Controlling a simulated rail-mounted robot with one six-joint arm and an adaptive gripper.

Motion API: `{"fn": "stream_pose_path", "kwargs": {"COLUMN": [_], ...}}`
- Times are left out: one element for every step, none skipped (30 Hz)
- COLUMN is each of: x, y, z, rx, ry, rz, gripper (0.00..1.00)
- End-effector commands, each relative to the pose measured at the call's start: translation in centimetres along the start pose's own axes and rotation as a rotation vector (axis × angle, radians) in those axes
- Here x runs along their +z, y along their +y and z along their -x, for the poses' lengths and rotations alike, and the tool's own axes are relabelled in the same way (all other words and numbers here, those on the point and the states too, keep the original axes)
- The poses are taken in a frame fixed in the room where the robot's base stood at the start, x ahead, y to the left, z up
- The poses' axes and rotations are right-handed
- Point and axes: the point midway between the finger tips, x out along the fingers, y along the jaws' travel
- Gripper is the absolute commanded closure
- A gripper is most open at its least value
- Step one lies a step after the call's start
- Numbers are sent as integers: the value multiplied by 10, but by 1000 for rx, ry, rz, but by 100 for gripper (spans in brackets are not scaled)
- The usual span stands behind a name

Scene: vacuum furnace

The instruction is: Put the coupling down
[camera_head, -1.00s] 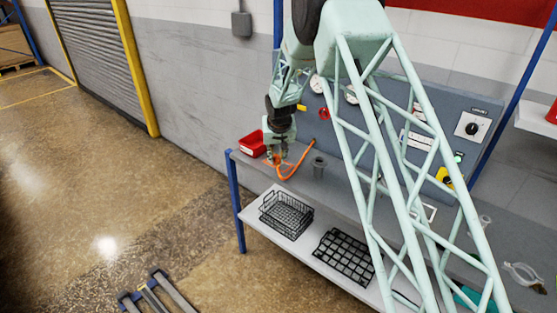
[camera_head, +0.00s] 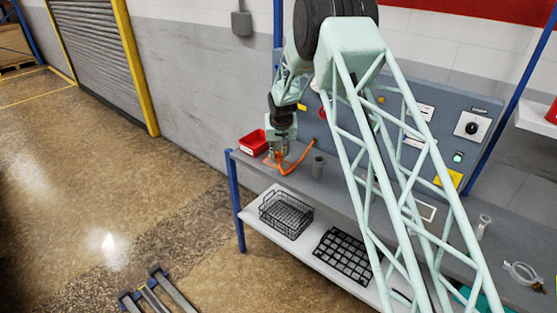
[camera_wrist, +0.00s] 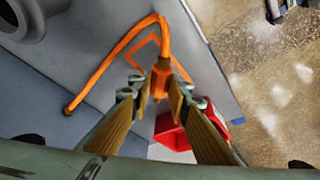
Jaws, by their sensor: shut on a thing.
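The orange coupling (camera_wrist: 161,78) is between the fingers of my gripper (camera_wrist: 160,94) in the wrist view, and the fingers are shut on it. Its orange hose (camera_wrist: 128,42) curves away to the grey bench top (camera_wrist: 95,60). In the head view my gripper (camera_head: 277,154) is low over the left end of the bench, and the hose (camera_head: 300,163) bends to the right of it. An orange outlined square (camera_wrist: 178,66) on the bench shows partly behind the coupling. I cannot tell whether the coupling touches the bench.
A red bin (camera_head: 253,142) stands close to my gripper at the bench's left end. A control panel (camera_head: 455,125) rises behind. A wire basket (camera_head: 287,214) and black rack (camera_head: 343,254) are on the lower shelf.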

Motion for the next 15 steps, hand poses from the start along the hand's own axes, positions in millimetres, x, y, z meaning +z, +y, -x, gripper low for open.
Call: {"fn": "stream_pose_path", "kwargs": {"x": [3,4,6,7,8,9,9,10,10,10,10,10,10,10,10], "y": [0,0,0,0,0,0,0,0,0,0,0,0,0,0,0], "z": [-6,-9,-13,-16,-18,-20,-22,-23,-23,-24,-24,-23,-23,-23,-23], "rx": [0,0,0,0,0,0,0,0,0,0,0,0,0,0,0], "ry": [-1,0,0,0,0,-1,-1,0,0,0,0,0,0,0,0], "rz": [1,1,1,1,1,1,1,1,1,0,0,0,0,0,0], "gripper": [94,94,94,94,94,94,94,94,94,94,94,94,94,94,94]}}
